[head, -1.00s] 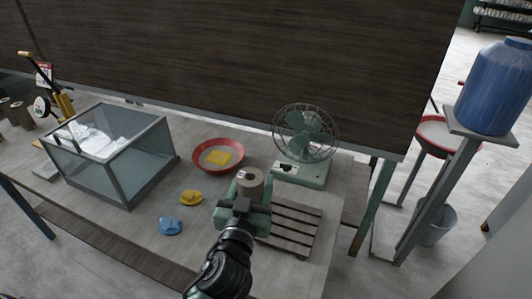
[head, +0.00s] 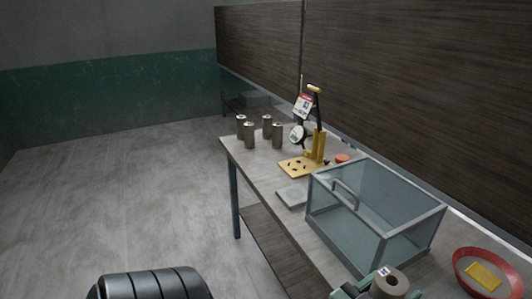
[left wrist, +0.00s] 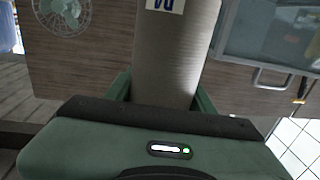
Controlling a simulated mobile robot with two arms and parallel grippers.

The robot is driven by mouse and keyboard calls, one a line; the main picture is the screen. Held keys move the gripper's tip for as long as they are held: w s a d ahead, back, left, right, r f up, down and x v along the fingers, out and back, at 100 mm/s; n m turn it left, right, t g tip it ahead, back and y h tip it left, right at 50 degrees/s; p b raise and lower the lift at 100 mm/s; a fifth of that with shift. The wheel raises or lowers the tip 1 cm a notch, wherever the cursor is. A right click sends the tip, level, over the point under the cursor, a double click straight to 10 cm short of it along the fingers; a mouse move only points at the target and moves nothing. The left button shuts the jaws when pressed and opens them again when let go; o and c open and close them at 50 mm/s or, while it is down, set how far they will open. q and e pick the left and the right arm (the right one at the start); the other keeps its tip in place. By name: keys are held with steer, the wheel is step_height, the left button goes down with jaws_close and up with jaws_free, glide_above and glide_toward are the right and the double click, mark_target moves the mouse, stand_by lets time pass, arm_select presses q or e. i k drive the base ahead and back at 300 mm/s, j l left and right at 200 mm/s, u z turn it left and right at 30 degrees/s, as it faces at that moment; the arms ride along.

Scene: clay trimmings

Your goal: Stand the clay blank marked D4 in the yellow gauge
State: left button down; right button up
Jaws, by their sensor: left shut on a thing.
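The clay blank (head: 392,284) is a grey-brown cylinder with a pale label near its top, at the bottom right of the head view. My left gripper (head: 366,284) is shut on it. In the left wrist view the blank (left wrist: 165,50) stands between the green fingers of my left gripper (left wrist: 163,95). Its label (left wrist: 165,4) shows dark marks that look like D4, upside down and cut off by the picture edge. The yellow gauge (head: 318,148) stands at the table's far end, with a round dial and a red and white card. My right gripper is not in view.
A glass box (head: 345,240) stands between the blank and the gauge. A grey slab (head: 291,196) lies near the front edge. Several dark cylinders (head: 249,136) stand left of the gauge. A red bowl (head: 463,262) with a yellow sponge (head: 484,276) is at right.

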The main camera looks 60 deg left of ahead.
mark_target(297, 166)
steer(key=i+j, duration=0.1)
steer(key=j, duration=0.35)
steer(key=i+j+u, duration=0.15)
steer(key=j, duration=0.7)
steer(key=i+j+u, duration=0.1)
steer(key=j, duration=0.3)
steer(key=i+j+u, duration=0.1)
steer(key=j, duration=0.3)
steer(key=i+j, duration=0.2)
steer(key=j, duration=0.2)
steer(key=i+j+u, duration=0.1)
steer(key=i+j, duration=0.2)
steer(key=i, duration=0.25)
